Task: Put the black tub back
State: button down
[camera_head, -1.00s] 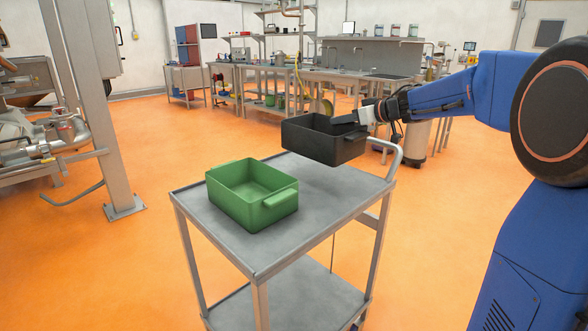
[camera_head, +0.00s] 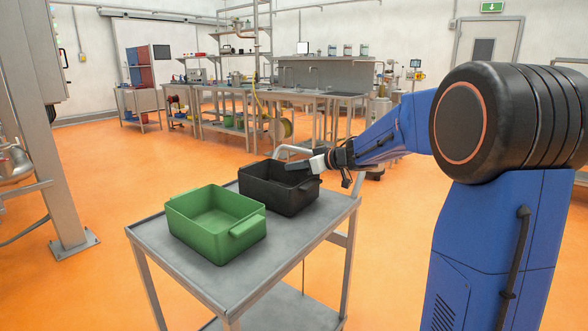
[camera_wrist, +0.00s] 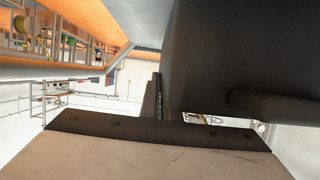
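The black tub (camera_head: 281,196) is upright at the far right part of the grey trolley's top (camera_head: 275,245). It looks level and seems to rest on the top, though its underside is hard to judge. My gripper (camera_head: 299,164) is at the tub's right-hand end, shut on its rim, with a finger reaching over the inside. In the wrist view the dark tub (camera_wrist: 225,55) fills the upper right beside my gripper (camera_wrist: 158,90); the exact contact is partly hidden.
A green tub (camera_head: 213,222), open and empty, stands on the trolley in front of and left of the black one. The trolley's push handle (camera_head: 290,151) rises behind the black tub. Benches (camera_head: 285,105) stand farther back, with clear orange floor between.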

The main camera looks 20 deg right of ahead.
jog(key=shift+f, duration=0.25)
jog(key=shift+f, duration=0.1)
jog(key=c, duration=2)
grip_release()
